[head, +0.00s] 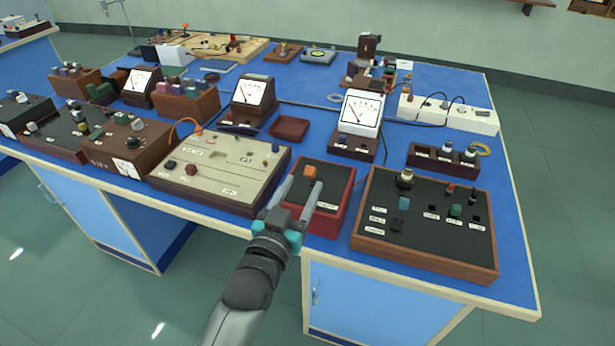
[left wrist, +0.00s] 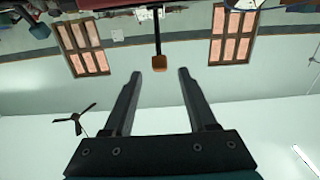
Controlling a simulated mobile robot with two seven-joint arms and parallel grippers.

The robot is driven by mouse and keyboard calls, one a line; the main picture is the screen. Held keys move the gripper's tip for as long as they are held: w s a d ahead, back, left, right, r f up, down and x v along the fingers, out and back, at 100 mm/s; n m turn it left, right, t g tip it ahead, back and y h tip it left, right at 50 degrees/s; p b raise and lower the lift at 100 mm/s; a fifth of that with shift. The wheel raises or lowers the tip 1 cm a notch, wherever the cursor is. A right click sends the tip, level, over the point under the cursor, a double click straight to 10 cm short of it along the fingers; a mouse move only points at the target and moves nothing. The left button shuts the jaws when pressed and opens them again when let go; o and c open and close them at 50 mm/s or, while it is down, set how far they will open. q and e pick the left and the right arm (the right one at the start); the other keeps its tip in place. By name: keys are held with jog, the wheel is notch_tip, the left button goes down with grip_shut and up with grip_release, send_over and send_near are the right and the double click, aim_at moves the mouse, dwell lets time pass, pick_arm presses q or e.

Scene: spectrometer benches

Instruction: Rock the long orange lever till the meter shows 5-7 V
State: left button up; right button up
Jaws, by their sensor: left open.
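The lever shows as an orange tip (head: 310,171) above a red-sided box with a dark top (head: 328,207) at the bench's front edge. My left gripper (head: 301,188) is open and empty, in front of the box. In the wrist view the tip lies just beyond and between the fingertips (left wrist: 158,74), with no clear contact. A white-faced meter (head: 361,108) stands behind the box, and another meter (head: 254,94) stands further left. Their scales are too small to read. My right gripper is out of view.
A beige panel box (head: 219,171) stands left of the red box. A wood-framed black panel (head: 426,226) with knobs stands close on the right. A small red tray (head: 289,128) lies behind. Bare blue bench top (head: 509,240) shows at the right edge.

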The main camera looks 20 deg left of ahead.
aim_at(308, 176)
pick_arm(q)
jog(key=shift+w, duration=2)
jog(key=shift+c, duration=0.3)
grip_shut()
